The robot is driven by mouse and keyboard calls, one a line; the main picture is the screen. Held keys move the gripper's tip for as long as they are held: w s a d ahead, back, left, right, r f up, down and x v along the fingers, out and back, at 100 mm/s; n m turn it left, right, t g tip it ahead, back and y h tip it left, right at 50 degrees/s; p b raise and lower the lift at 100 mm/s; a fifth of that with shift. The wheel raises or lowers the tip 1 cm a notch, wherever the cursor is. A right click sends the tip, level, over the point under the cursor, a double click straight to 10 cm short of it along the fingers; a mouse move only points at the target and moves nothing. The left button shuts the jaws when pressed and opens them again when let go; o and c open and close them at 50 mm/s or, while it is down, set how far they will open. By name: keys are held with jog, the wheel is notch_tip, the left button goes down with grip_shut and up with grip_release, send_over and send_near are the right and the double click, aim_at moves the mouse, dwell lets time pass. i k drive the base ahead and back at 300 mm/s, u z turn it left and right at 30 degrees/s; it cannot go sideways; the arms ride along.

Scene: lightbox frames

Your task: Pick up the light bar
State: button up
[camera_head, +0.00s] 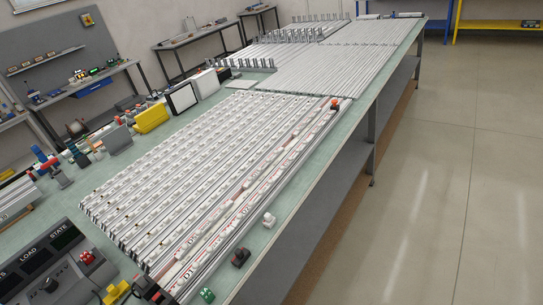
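Several long light bars with white square blocks along them (205,165) lie side by side in a frame on the green-topped workbench. Nearer the bench's right edge, a few rails (255,192) carry white strips with red lettering. I cannot tell which single bar the task means. Further back, more slim pale bars (325,68) lie in a second flat group. My gripper does not show in this view, so its place relative to the bars is hidden.
A grey control panel (45,265) stands at the near left. Boxes, including a yellow one (151,118), line the bench's left side. Small dark and white parts sit by the right edge (240,257). The floor (450,180) on the right is clear.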

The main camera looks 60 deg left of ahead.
aim_at(264, 167)
jog(key=z, duration=0.05)
jog(key=i, duration=2.85)
jog(key=u, duration=3.8)
jog(key=i, duration=1)
jog(key=u, duration=0.1)
